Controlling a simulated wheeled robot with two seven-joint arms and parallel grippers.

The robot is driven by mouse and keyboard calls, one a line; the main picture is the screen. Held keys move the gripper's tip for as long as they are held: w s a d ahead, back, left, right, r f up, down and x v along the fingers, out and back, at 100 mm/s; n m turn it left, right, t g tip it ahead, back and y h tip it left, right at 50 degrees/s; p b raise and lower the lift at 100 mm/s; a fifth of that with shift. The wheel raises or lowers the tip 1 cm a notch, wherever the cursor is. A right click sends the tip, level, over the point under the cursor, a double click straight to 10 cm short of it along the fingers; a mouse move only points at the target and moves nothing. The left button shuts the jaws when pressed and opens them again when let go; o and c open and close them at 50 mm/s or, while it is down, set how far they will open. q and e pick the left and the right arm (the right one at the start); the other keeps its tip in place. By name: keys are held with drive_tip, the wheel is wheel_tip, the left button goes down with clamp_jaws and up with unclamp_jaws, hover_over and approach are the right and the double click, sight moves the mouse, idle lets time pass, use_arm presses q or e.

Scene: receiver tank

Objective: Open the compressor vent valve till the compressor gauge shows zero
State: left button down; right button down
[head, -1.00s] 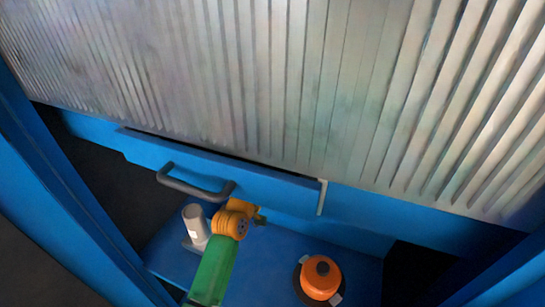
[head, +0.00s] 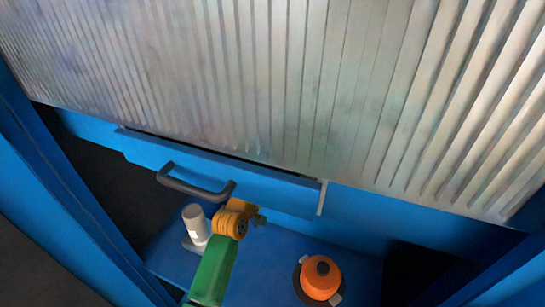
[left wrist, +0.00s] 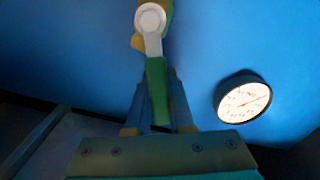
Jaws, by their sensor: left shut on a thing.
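In the left wrist view, the vent valve (left wrist: 151,18) has a round white hub with a pale stem and a green lever (left wrist: 157,75) extending toward me. My left gripper (left wrist: 158,85) is shut on this lever, one finger on each side. To the right, the compressor gauge (left wrist: 243,101) is a white dial with a dark rim on the blue surface. Its needle seems to point right and slightly up; its figures are too small to read. In the head view, my green and orange left arm reaches in from below; valve and gauge do not show there. My right gripper is out of view.
A dark handle (head: 195,187) sits on the blue front panel (head: 270,190) close above my arm. A pale cylinder (head: 195,223) stands left of the arm and an orange round-topped object (head: 320,277) stands to its right. A ribbed metal panel (head: 280,80) fills the top.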

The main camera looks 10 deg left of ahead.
use_arm(q)
drive_tip(key=shift+a+f, duration=0.1)
idle(0.3)
drive_tip(key=a+f+n+b, duration=0.3)
drive_tip(key=f+n, duration=0.3)
drive_tip(key=n, duration=0.7)
drive_tip(key=shift+w+a+n, duration=0.3)
drive_tip(key=shift+w+a, duration=0.1)
drive_tip(key=shift+f, duration=0.15)
drive_tip(key=c, duration=0.8)
unclamp_jaws()
